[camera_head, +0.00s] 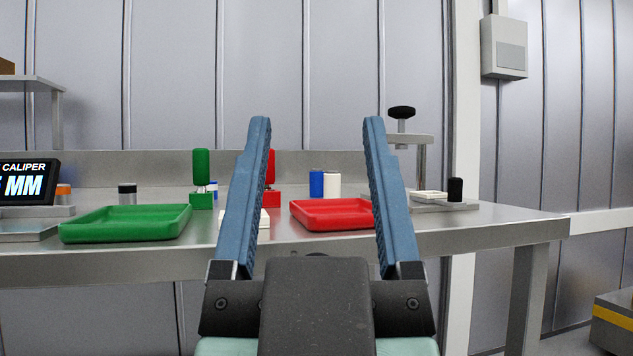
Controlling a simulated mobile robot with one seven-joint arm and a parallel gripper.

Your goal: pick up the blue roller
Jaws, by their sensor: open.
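A short upright blue cylinder, the likely blue roller (316,184), stands on the steel table (480,226) behind the red tray. A white cylinder (333,185) stands close at its right; I cannot tell whether they touch. My gripper (317,125) is open and empty, pointing at the table. Its two blue fingers spread left and right in the foreground, and the blue cylinder shows in the gap between them, farther away. A smaller blue and white piece (212,188) is partly hidden beside the green handled block.
The red tray (330,214) lies in front of the cylinders, partly hidden by my right finger. A green tray (125,222) and a green handled block (201,180) are at left. A red handled block (271,182) is partly hidden by my left finger. A black-knobbed press (421,160) stands at right.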

